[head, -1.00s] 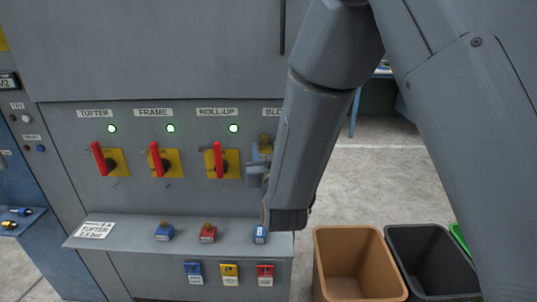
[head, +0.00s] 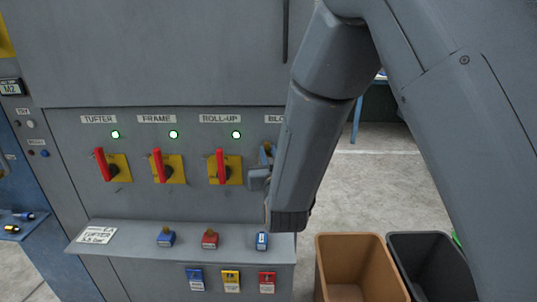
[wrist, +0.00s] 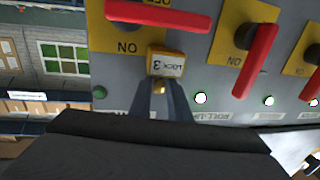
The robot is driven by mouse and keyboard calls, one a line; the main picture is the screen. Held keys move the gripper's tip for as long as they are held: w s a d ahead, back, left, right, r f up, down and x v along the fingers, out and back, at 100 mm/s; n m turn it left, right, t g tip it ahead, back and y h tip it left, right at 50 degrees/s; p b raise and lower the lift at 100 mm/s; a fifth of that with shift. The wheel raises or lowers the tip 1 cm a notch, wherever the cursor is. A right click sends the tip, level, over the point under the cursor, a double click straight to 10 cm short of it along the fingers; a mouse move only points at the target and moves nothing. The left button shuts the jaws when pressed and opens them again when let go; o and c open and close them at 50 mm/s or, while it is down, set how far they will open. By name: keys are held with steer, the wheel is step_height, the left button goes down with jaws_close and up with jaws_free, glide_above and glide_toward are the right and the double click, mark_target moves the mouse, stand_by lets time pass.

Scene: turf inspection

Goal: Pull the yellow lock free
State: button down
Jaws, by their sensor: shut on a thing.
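The yellow lock (wrist: 166,64), with dark lettering and a brass-coloured shackle, shows in the wrist view between the two fingertips of my gripper (wrist: 165,88). My gripper is shut on it. It sits right at the yellow plate of the rightmost switch, whose red handle (wrist: 160,16) lies crosswise. Whether the shackle is still through the switch cannot be told. In the head view my gripper (head: 264,158) is at the right edge of the panel, and my arm hides the lock and most of that switch.
Other switches, such as the ROLL-UP switch (head: 221,167), have upright red handles and lit lamps. A shelf (head: 120,237) below holds blue and red locks (head: 210,240). Tags (head: 231,281) hang beneath. Brown (head: 350,245) and black (head: 432,245) bins stand at the right on open floor.

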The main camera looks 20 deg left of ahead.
steer(key=shift+v, duration=1.45)
steer(key=shift+s+a, duration=0.15)
steer(key=shift+s, duration=0.25)
steer(key=shift+s+r+p, duration=0.1)
steer(key=shift+s+p, duration=0.05)
steer(key=shift+p, duration=0.15)
steer(key=shift+a+p+v, duration=0.15)
steer(key=shift+v, duration=1.1)
steer(key=shift+a+p+v, duration=0.15)
steer(key=shift+v, duration=1.1)
steer(key=shift+s, duration=0.1)
